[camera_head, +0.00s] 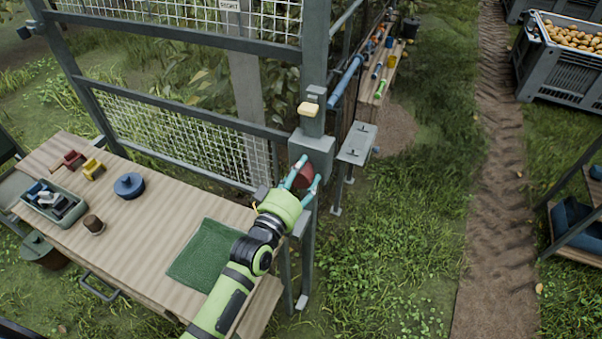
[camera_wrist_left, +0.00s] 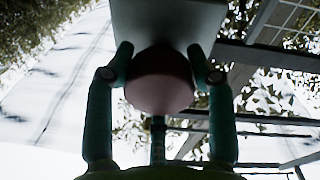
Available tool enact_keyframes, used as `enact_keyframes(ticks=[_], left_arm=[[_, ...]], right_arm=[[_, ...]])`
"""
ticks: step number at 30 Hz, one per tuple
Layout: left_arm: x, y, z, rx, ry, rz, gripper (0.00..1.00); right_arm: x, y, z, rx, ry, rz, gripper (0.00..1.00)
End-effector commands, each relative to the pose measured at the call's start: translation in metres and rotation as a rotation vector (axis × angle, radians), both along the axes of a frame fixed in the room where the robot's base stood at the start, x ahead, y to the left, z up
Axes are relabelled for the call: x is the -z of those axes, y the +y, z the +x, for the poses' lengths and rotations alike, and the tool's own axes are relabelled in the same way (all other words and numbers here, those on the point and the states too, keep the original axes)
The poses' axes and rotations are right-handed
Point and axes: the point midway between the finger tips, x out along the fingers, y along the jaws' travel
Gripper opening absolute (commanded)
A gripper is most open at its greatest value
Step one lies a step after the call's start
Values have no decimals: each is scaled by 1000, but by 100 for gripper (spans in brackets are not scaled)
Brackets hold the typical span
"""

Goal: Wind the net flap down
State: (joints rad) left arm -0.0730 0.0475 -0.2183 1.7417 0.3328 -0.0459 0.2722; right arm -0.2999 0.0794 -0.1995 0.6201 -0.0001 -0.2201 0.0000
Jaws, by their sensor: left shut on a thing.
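My left gripper (camera_head: 303,182) reaches up to the grey box (camera_head: 313,148) on the frame's corner post. Its teal fingers are shut on a dark red round knob (camera_head: 304,176) at the front of that box. In the left wrist view the knob (camera_wrist_left: 160,80) sits between the two fingertips (camera_wrist_left: 160,62), with the box (camera_wrist_left: 168,22) behind it. The net flap (camera_head: 180,143) is a white mesh panel in a dark frame left of the post, behind the table. My right gripper is out of view.
A small grey stand (camera_head: 357,145) is right of the post.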

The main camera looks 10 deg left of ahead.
Motion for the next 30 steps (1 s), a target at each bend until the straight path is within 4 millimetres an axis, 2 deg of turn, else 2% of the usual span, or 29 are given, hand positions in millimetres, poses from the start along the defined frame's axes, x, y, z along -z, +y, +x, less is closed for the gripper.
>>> enact_keyframes(ticks=[18,30], left_arm=[[2,-3,-1,4,118,-561,23],[2,-4,-1,6,163,-785,23]], right_arm=[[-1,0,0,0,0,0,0],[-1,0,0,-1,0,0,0]])
